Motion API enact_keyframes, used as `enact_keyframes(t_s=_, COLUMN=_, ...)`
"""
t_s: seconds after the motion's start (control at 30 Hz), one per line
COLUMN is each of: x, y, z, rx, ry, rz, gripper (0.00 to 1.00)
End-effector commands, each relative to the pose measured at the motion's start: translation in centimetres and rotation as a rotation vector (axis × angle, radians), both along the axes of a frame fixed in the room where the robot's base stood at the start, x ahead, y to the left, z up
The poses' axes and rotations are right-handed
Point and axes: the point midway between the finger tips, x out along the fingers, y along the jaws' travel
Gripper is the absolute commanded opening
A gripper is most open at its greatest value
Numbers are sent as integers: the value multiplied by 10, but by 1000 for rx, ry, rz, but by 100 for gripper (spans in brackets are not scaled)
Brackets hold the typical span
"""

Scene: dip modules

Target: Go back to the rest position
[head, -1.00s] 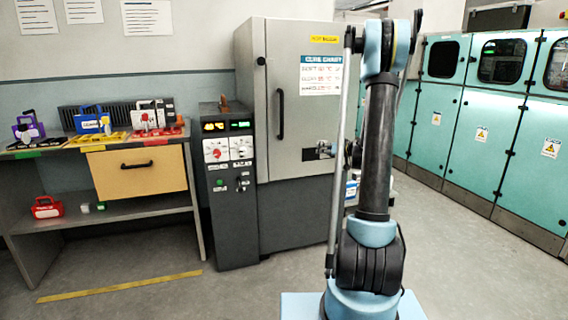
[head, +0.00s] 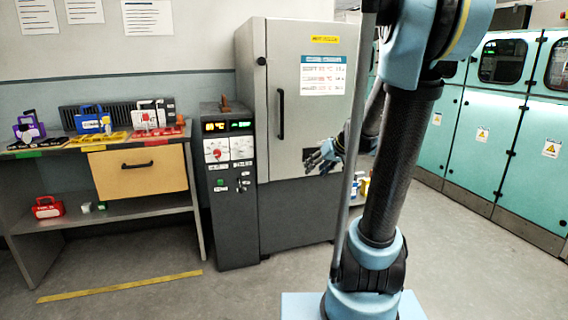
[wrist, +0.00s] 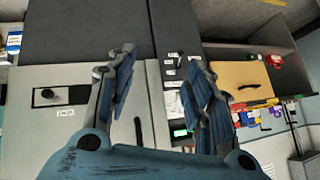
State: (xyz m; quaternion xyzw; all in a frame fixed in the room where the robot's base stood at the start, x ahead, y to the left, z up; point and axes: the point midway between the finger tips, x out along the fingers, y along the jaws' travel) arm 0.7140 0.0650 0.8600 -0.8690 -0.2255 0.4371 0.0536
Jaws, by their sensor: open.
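My gripper (head: 322,158) shows in the head view in front of the lower part of the grey cabinet door. It also fills the bottom of the wrist view (wrist: 165,85), with its two fingers spread apart and nothing between them. The upper part of my arm stands at the right of the head view and hides part of the cabinet's right side and the floor behind it.
The grey cure cabinet (head: 300,120) is shut, with a control column (head: 230,220) at its left. A workbench (head: 140,207) with a yellow drawer (head: 138,172) holds several modules. Teal cabinets (head: 480,150) line the right. The floor in front is clear.

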Motion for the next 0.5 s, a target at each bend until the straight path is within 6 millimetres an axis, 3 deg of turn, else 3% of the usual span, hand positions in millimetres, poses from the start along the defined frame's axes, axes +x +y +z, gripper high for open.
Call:
enact_keyframes(t_s=0.1, x=-37, y=1, z=-7, rx=-35, ry=58, rz=-10, gripper=48)
enact_keyframes(t_s=0.5, x=-152, y=-16, z=-39, rx=-173, ry=243, rz=-87, gripper=48)
